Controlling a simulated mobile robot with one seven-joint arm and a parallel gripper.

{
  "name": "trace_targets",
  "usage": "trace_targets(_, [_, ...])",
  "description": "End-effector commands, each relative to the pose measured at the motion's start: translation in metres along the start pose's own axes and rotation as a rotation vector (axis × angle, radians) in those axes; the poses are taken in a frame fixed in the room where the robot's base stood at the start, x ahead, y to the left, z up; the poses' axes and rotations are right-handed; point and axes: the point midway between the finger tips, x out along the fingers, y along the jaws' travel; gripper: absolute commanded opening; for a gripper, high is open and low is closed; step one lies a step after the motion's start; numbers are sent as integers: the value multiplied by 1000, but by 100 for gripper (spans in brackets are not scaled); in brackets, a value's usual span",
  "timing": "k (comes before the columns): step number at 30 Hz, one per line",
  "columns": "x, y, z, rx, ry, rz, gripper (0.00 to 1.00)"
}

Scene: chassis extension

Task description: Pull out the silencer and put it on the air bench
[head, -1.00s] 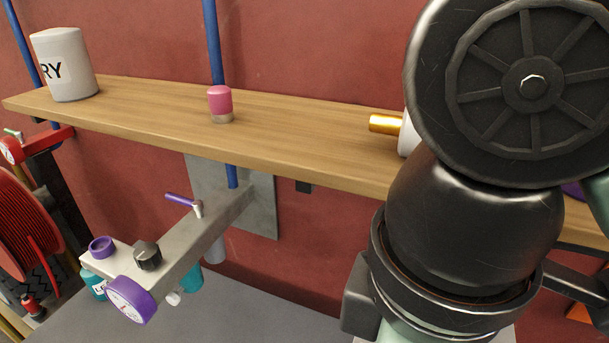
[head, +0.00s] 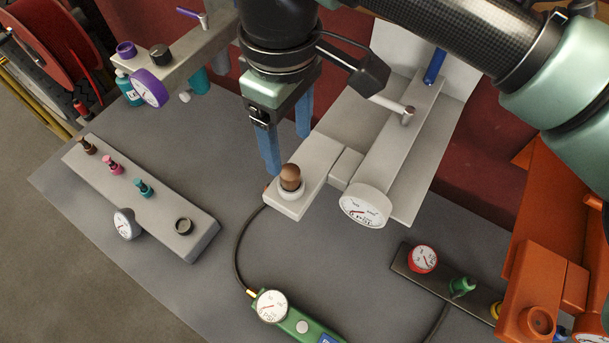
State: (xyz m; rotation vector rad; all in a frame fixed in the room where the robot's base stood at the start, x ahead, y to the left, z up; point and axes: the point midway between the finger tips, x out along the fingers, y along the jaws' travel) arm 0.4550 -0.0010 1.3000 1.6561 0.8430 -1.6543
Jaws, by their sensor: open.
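A brown, rounded plug (head: 290,177), which looks like the silencer, stands upright in a pale ring on the end of a light-grey block (head: 301,206). My gripper (head: 287,153) has two blue fingers pointing down, spread apart with nothing visible between them. The fingers appear just behind and above the brown plug; whether they touch it cannot be told. Which thing is the air bench is not labelled. A grey bar (head: 205,237) on the dark-grey bench top (head: 235,285) carries brown, pink and teal fittings, a gauge and an empty-looking dark ring.
A white gauge (head: 363,205) and a bracket with a lever stand just right of the block. A black hose (head: 237,250) runs to a green gauge unit (head: 300,322). A dark bar (head: 455,283) and an orange bracket (head: 540,270) are at right. The purple-gauge bracket (head: 185,75) is at upper left.

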Motion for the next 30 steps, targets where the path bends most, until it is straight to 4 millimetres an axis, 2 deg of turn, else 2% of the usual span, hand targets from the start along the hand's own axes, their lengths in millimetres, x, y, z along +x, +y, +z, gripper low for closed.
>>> trace_targets(8, [1,0,0,0,1,0,70])
trace_targets(14, [11,0,0,0,1,1,70])
trace_targets(30, [79,-1,0,-1,3,-4,70])
